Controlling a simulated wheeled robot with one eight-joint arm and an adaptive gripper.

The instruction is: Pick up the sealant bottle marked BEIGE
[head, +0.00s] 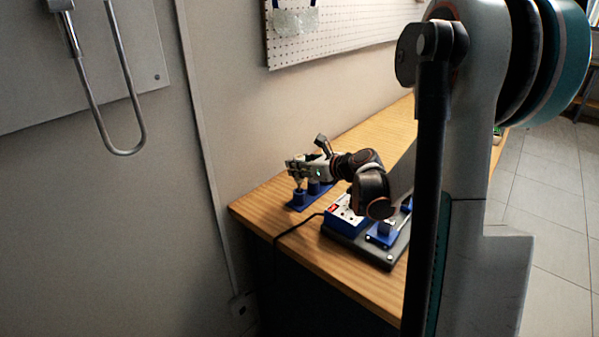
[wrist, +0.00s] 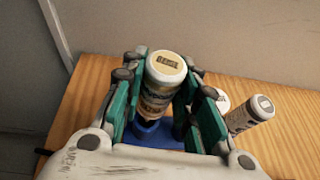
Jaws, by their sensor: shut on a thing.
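A sealant bottle (wrist: 160,88) with a pale cap and a tan printed label stands between the fingers of my gripper (wrist: 163,95) in the wrist view. The cap carries a small dark-framed mark that is too small to read for certain. My gripper is shut on this bottle, one green-sided finger on each side. The bottle's lower end is by a blue holder (wrist: 156,134). I cannot tell whether it is seated in it or clear of it.
A second bottle (wrist: 250,115) leans to the right of my gripper, with another white cap (wrist: 222,102) close by. A blue and white box (head: 345,217) on a dark base with a black cable sits on the wooden bench (head: 290,248). The wall is close behind.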

